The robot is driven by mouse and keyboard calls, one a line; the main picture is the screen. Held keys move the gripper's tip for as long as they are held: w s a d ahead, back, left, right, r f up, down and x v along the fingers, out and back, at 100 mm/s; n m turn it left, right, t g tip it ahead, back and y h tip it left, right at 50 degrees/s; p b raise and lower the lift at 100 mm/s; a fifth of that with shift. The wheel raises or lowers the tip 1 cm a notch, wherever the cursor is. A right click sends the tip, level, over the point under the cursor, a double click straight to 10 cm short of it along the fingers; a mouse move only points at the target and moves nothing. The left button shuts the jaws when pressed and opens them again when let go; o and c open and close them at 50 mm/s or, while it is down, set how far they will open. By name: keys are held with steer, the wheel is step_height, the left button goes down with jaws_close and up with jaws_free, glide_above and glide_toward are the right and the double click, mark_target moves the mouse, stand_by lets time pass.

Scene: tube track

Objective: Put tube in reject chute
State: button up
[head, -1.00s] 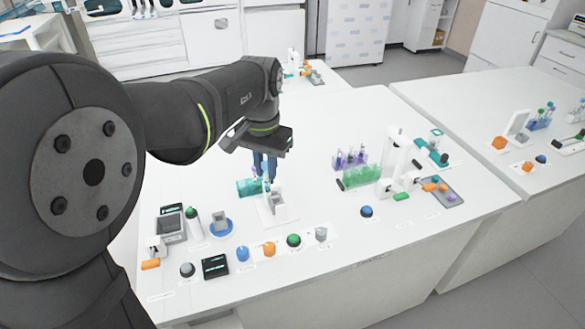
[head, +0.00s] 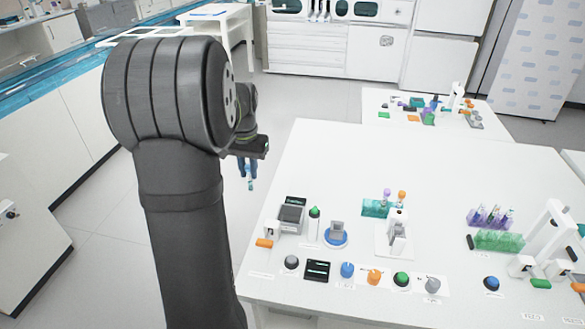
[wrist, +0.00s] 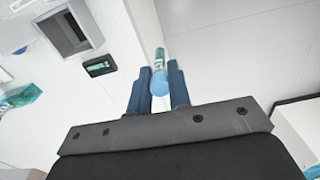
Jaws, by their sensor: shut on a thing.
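The tube (wrist: 159,84) has a blue cap and a clear body with teal in it. My gripper (wrist: 160,72) is shut on it, with a blue finger on each side of the cap. In the head view the tube (head: 250,183) hangs roughly upright below my gripper (head: 247,163), left of the table's left edge. A grey box with a square dark opening (head: 291,214), which looks like the reject chute, stands at the table's left end. Its opening (wrist: 74,33) shows at the upper left of the wrist view, apart from the tube.
A small black display (wrist: 100,66) sits by the opening. A green-capped bottle (head: 314,222), a blue round stand (head: 336,236) and a teal rack (head: 375,208) stand to the right. Several knobs line the table's front. Floor lies left of the table.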

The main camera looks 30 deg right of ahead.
steer(key=w+a+f+n, duration=0.2)
steer(key=w+a, duration=0.2)
steer(key=a, duration=0.4)
steer(key=w+a+f+n, duration=0.1)
steer(key=w+a, duration=0.3)
steer(key=a, duration=0.4)
steer(key=s+d+r+m, duration=0.3)
steer(key=s+d+m, duration=0.1)
steer(key=s+d, duration=0.65)
steer(key=s+d+r+m, duration=0.3)
steer(key=s+d+m, duration=0.1)
steer(key=s+d, duration=0.65)
steer(key=shift+s+a+f, duration=0.15)
steer(key=shift+f, duration=2.1)
step_height(320, 180, down, 3)
